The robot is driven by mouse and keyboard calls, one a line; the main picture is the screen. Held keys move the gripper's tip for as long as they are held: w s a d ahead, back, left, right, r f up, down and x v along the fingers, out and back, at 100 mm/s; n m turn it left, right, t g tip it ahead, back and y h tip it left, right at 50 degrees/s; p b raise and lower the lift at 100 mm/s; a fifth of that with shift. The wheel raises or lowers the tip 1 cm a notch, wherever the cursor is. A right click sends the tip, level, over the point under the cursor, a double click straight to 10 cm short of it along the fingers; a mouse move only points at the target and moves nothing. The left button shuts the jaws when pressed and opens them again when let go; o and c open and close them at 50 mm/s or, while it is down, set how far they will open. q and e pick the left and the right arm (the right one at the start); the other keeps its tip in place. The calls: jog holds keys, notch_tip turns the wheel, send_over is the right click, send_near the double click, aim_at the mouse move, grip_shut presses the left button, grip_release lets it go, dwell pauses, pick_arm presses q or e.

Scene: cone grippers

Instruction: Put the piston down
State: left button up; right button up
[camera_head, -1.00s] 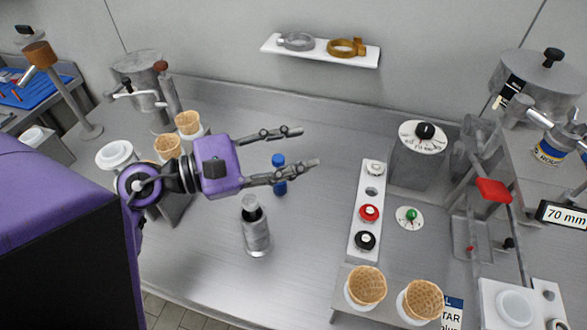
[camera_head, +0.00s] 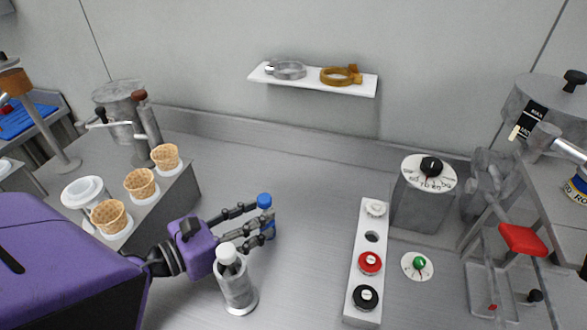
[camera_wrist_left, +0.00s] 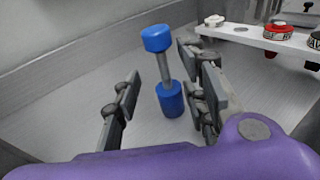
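A blue piece (camera_head: 265,201), which looks like the piston, stands upright on the steel worktop. In the left wrist view it shows as two thick blue ends (camera_wrist_left: 171,99) joined by a grey rod. My left gripper (camera_head: 260,216) reaches it from the left, low over the worktop. Its fingers (camera_wrist_left: 170,82) are spread, with the blue piece between them in the wrist view, nearer the right finger. I see a gap on the left; contact on the right cannot be told. My right gripper is in neither view.
A grey bottle (camera_head: 236,285) stands just in front of my left gripper. Three cones (camera_head: 141,185) sit in a holder at left. A white rack (camera_head: 369,262) with red and black knobs stands at right, near a grey dial box (camera_head: 421,205). The worktop behind the blue piece is clear.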

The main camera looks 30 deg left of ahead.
pick_arm(q)
jog(key=shift+p+x, duration=0.35)
jog(key=shift+x, duration=0.9)
jog(key=shift+w, duration=0.25)
grip_shut()
jog(key=shift+r, duration=0.1)
